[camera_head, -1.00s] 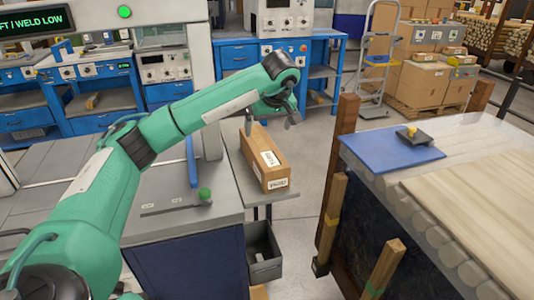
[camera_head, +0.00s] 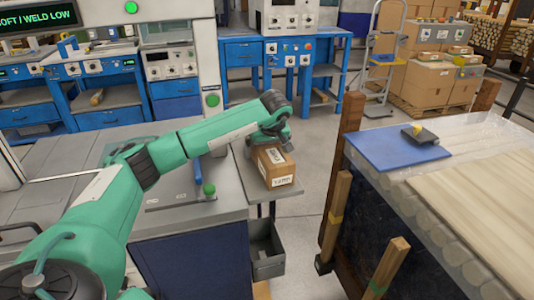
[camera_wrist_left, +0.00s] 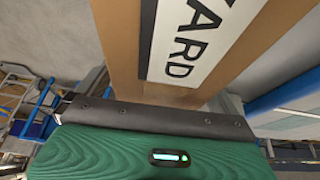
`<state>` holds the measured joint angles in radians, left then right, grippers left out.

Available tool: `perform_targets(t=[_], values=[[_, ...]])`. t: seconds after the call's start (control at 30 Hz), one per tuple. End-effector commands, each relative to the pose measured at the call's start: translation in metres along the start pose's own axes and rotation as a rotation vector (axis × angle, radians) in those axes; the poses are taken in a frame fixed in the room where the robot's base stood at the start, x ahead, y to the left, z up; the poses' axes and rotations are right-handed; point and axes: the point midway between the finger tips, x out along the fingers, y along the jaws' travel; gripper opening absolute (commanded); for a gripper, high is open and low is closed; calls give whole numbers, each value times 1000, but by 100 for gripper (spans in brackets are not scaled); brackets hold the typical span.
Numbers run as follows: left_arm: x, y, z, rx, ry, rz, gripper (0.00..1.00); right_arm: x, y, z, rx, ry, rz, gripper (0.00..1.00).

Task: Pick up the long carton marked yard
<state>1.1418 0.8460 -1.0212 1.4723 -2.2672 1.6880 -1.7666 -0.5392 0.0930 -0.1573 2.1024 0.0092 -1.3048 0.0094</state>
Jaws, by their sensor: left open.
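The long brown carton (camera_head: 278,172) lies on a small grey side shelf, with white labels on its top and near end; the end label reads YARD. My left gripper (camera_head: 270,143) is over the far part of the carton and hides it. In the left wrist view the carton (camera_wrist_left: 120,50) fills the upper middle, its YARD label close below the palm. The open fingers show on either side of the carton; I cannot tell whether they touch it. My right gripper is not in view.
The grey workbench (camera_head: 185,215) with a green-knobbed lever (camera_head: 208,189) stands left of the shelf. A grey bin (camera_head: 265,250) hangs below. Wooden posts (camera_head: 343,155) and a table with a blue mat (camera_head: 395,150) stand right, beyond a floor gap.

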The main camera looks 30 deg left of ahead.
Motion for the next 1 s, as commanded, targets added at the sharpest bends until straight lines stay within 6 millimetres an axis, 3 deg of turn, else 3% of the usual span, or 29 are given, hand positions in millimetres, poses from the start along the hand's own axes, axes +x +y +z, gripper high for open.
perform_targets(t=[0.17,0.5,0.83,1.0], values=[[0,0,0,0,0,1,96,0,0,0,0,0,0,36],[-2,0,-1,-1,1,2,32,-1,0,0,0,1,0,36],[-5,0,-3,-2,2,3,33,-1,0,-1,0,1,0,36],[-22,1,-10,-3,3,4,33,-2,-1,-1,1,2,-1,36]])
